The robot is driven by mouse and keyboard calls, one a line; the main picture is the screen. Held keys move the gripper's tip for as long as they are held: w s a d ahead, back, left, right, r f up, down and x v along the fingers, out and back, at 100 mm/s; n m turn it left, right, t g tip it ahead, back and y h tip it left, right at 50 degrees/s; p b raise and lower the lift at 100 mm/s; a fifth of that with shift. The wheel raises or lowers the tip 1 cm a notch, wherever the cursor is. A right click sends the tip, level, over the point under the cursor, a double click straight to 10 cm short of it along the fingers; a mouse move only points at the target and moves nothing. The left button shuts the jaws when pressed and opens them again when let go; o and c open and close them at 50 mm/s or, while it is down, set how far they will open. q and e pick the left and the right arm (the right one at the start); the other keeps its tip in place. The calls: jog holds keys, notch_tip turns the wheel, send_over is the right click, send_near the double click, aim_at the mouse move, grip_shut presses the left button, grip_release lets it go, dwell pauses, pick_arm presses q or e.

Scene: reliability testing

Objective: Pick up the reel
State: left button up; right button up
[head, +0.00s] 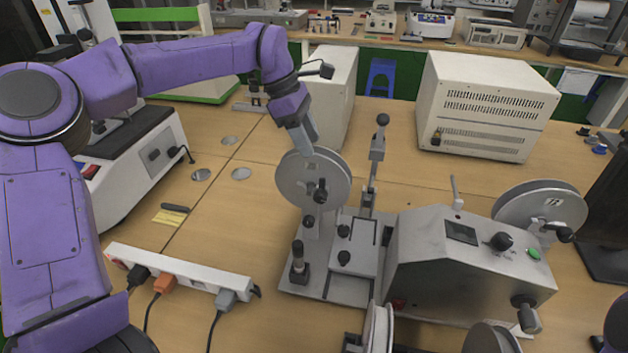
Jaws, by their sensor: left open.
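A grey round reel (290,183) stands upright on the left side of a metal winding machine (440,262). My left gripper (309,150) reaches down from above, with its fingertips at the reel's top rim. It is open, and I cannot tell whether the fingers touch the rim or straddle it. A second grey reel (520,205) is mounted on the machine's right side. Another reel (378,332) stands edge-on at the bottom, cut off by the frame. Only a purple piece of my right arm shows at the lower right corner; its gripper is out of view.
A white power strip (183,273) with plugs and cables lies at the front left. White cabinets (484,105) stand behind the machine. A black-topped white device (150,165) is at the left.

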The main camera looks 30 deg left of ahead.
aim_at(315, 149)
pick_arm(q)
jog(key=p+x, duration=0.1)
jog(key=x, duration=0.4)
jog(key=shift+d+f, duration=0.15)
jog(key=shift+f, duration=0.05)
grip_shut()
jog(key=shift+r, duration=0.1)
jog(key=shift+r, duration=0.5)
notch_tip(315, 149, up, 17)
